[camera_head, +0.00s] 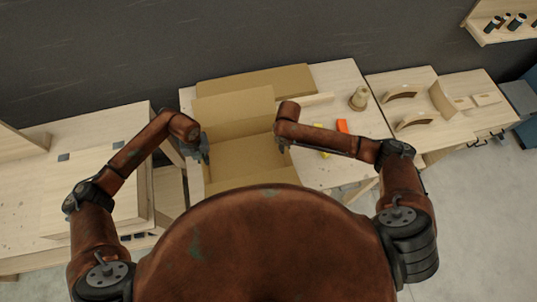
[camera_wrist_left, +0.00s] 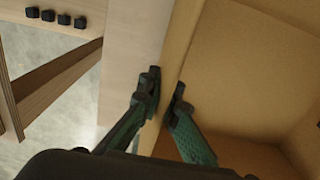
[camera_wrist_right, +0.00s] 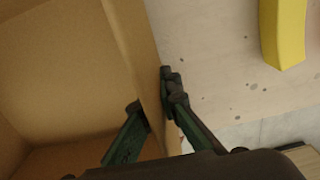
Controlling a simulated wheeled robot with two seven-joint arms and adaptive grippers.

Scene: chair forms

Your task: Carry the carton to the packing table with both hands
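The open, empty brown carton (camera_head: 245,155) is in the middle of the head view, in front of me, over the pale wooden table (camera_head: 350,172). My left gripper (camera_head: 204,150) is at its left wall. In the left wrist view my left fingers (camera_wrist_left: 166,88) straddle that wall (camera_wrist_left: 182,45), one inside and one outside, closed on it. My right gripper (camera_head: 282,143) is at the right wall, partly hidden by its arm. In the right wrist view my right fingers (camera_wrist_right: 153,92) are closed on that wall (camera_wrist_right: 135,40) the same way. Whether the carton's bottom touches the table is hidden.
Flat cardboard (camera_head: 290,80) lies behind the carton. A beige spool-like object (camera_head: 359,98), an orange block (camera_head: 342,126) and a yellow piece (camera_wrist_right: 283,35) are to its right. Benches with chair parts (camera_head: 415,122) stand further right; another bench (camera_head: 90,150) is at left.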

